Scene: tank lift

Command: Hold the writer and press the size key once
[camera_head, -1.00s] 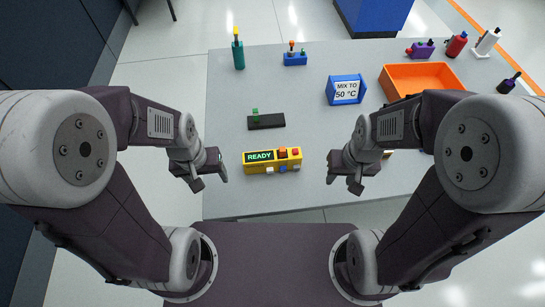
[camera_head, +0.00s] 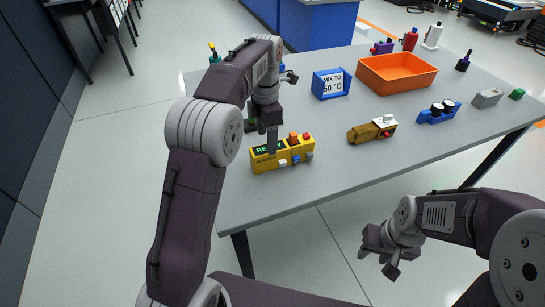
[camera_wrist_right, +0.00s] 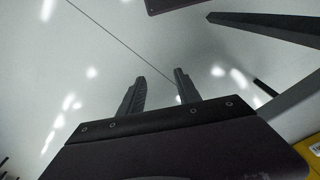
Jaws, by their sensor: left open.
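The writer (camera_head: 298,158) is a yellow device with a green-lit display, lying near the table's front left edge. It carries an orange block and a red key on top, and white, blue and grey keys along its front side. Key labels are too small to read. My left gripper (camera_head: 271,148) points down at the writer, its fingers overlapping the right end of the display. It is open; contact cannot be told. My right gripper (camera_head: 382,268) hangs over the floor in front of the table, and its fingers stand apart, empty, in the right wrist view (camera_wrist_right: 160,90).
Bottles stand at the back. The table right of the writer is clear.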

